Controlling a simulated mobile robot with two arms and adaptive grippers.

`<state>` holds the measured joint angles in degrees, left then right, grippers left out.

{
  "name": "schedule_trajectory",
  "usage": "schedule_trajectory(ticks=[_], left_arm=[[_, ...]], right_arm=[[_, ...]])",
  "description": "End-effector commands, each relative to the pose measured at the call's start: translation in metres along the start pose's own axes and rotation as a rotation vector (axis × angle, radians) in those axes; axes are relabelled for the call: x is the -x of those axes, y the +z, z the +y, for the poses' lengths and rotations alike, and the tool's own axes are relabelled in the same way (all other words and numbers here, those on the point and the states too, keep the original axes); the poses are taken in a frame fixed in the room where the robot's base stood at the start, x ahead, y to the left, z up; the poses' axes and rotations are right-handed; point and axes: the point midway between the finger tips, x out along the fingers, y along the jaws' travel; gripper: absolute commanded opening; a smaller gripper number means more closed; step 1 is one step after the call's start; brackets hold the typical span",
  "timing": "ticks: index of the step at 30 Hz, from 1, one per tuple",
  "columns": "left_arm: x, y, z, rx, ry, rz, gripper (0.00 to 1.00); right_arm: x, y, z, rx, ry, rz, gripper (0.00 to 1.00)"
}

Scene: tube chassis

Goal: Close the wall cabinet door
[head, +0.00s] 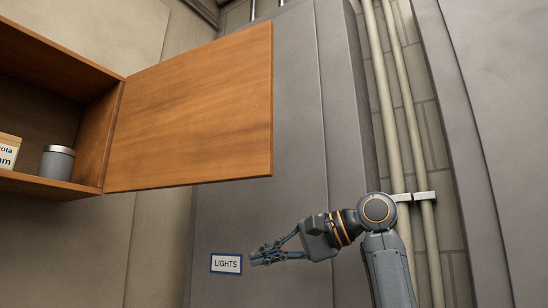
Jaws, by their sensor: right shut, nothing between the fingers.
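The wooden wall cabinet (60,189) is at the left, with its front open and its inside in view. Its wooden door (195,115) is hinged on the cabinet's right side and stands wide open, reaching out to the right. My right gripper (252,259) is below the door, near the door's lower right corner in the picture, and apart from it. Its fingers point left and are shut with nothing between them. My left gripper is not in view.
A grey canister (58,163) and a cream box (8,151) stand inside the cabinet. A "LIGHTS" sign (226,264) is on the grey panel (290,215) behind my right gripper. Vertical pipes (397,100) run along the brick wall at right. Space below the door looks clear.

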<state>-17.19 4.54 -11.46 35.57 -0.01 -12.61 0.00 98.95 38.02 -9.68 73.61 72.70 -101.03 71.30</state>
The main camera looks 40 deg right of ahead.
Motion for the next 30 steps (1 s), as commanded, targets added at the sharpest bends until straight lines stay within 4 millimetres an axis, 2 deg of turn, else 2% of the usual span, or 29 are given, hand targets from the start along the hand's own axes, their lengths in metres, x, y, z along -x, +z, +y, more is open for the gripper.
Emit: schedule_trajectory(ticks=[1,3,6,9,12,14,17,20,30], left_arm=[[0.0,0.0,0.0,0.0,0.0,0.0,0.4],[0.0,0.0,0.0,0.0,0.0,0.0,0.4],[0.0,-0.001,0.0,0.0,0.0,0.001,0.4],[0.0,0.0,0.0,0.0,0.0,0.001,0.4],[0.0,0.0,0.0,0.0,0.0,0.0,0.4],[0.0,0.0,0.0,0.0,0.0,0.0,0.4],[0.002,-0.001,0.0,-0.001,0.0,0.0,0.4],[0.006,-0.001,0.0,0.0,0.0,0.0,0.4],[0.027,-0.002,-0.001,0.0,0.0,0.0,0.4]], right_arm=[[0.037,0.001,-0.026,-0.029,-0.062,-0.005,0.0],[0.081,0.007,-0.053,-0.071,-0.135,-0.028,0.0],[0.135,0.018,-0.08,-0.117,-0.221,-0.065,0.0],[0.173,0.027,-0.096,-0.144,-0.28,-0.097,0.0],[0.193,0.033,-0.103,-0.158,-0.311,-0.117,0.0],[0.196,0.035,-0.105,-0.163,-0.317,-0.123,0.0],[0.191,0.035,-0.109,-0.164,-0.319,-0.124,0.0],[0.176,0.037,-0.113,-0.163,-0.317,-0.124,0.0],[0.107,0.044,-0.139,-0.161,-0.316,-0.124,0.0]])
